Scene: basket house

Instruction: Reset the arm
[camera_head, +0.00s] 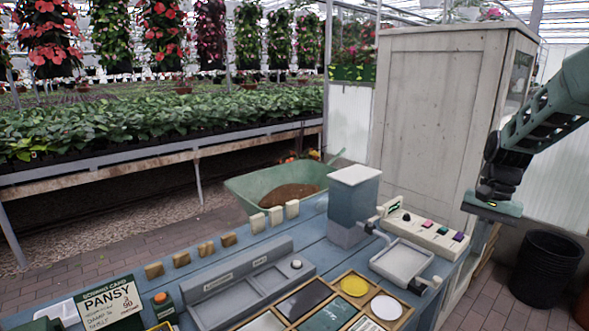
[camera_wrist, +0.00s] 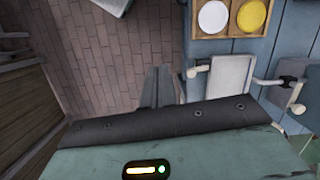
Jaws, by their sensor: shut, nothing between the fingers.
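My arm (camera_head: 550,105) reaches in from the upper right in the head view. My gripper end (camera_head: 492,206) hangs in the air just beyond the right end of the blue bench, in front of the pale cabinet. In the wrist view, the two dark fingers of my gripper (camera_wrist: 157,82) stand side by side with nothing held between them. They show over the brick floor (camera_wrist: 110,60), just left of the bench edge.
The blue bench (camera_head: 225,265) carries a wooden tray (camera_head: 405,318) with discs and cards, a white basin (camera_head: 402,262) and a grey-blue box (camera_head: 352,210). A pale cabinet (camera_head: 430,120) stands behind. A black bucket (camera_head: 547,265) is on the floor at right. A green wheelbarrow (camera_head: 250,185) stands behind the bench.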

